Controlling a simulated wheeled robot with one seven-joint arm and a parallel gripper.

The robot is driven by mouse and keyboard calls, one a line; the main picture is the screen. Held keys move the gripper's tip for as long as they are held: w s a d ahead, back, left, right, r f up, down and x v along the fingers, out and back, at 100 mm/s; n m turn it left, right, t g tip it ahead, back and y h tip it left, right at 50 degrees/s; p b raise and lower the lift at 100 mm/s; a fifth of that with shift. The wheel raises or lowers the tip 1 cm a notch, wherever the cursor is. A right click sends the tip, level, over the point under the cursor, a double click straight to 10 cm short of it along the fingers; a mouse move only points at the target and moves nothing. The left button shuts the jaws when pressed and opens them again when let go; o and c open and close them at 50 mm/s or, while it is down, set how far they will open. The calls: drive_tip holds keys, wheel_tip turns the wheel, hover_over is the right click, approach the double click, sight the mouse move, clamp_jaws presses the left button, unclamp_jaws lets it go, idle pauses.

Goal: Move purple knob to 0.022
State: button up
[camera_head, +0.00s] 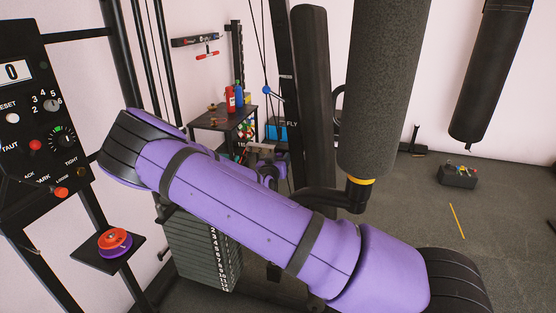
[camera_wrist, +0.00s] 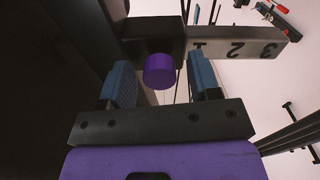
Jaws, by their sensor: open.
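The purple knob (camera_wrist: 159,71) is a short round cylinder on the front of a dark block (camera_wrist: 153,35) in the wrist view. The block sits on a grey scale bar (camera_wrist: 240,48), with the numbers 1, 2 and 3 showing to its right, upside down. My gripper (camera_wrist: 161,82) is open, with one blue pad to the left and one to the right of the knob. Gaps show between pads and knob; I cannot tell the exact depth of the tips. In the head view my purple arm hides the knob and most of the gripper.
A control panel (camera_head: 30,120) with knobs stands at the left. Below it a small black shelf (camera_head: 90,258) holds red and purple discs (camera_head: 115,243). A weight stack (camera_head: 200,248) is behind my arm.

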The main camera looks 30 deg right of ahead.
drive_tip(key=shift+c, duration=0.5)
clamp_jaws()
drive_tip(key=shift+v, duration=1.3)
drive_tip(key=shift+o, duration=0.5)
unclamp_jaws()
drive_tip(key=shift+s+a, duration=0.1)
drive_tip(key=v, duration=1)
drive_tip(key=shift+s+a, duration=0.25)
